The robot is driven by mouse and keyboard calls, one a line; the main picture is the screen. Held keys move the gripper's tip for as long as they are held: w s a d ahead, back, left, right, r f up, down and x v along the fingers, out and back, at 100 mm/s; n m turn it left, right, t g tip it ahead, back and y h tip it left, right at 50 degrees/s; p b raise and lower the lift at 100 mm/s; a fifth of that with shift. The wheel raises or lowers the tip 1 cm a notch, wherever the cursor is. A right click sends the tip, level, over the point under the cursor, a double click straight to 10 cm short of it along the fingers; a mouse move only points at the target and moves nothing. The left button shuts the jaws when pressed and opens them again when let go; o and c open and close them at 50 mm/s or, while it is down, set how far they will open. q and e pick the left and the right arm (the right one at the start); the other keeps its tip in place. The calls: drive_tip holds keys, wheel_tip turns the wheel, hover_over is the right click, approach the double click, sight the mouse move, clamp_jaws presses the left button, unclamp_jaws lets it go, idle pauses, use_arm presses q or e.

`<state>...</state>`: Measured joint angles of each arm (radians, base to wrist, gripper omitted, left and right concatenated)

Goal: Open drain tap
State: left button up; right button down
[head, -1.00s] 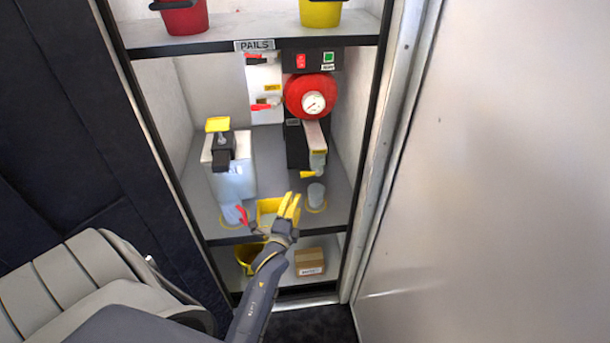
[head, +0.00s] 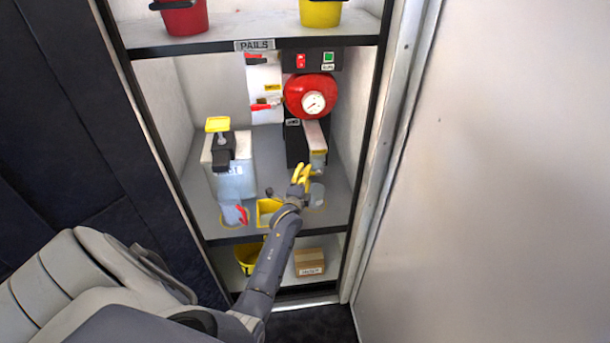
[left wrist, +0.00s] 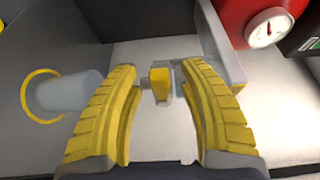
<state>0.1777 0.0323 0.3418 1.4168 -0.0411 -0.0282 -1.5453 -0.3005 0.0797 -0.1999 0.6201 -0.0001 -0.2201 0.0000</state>
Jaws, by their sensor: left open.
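A small tap with a yellow handle (left wrist: 159,82) shows in the left wrist view, beyond and between my left fingertips. I take it for the drain tap. In the head view my gripper hides most of it, below the pale box (head: 316,140) under the red tank. My left gripper (head: 302,178) is open, with yellow ridged fingers. Its fingers (left wrist: 165,85) spread to either side of the tap in the left wrist view, and I see no contact. My right gripper is not in view.
A clear cup (left wrist: 70,92) stands at a yellow ring beside the tap. The red tank (head: 311,96) with its gauge sits above. A grey container (head: 232,180) and yellow tray (head: 268,207) share the shelf. The cabinet's right post (head: 377,150) is close by.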

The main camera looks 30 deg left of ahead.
use_arm(q)
drive_tip(key=shift+o, duration=0.2)
drive_tip(key=shift+w, duration=0.2)
clamp_jaws()
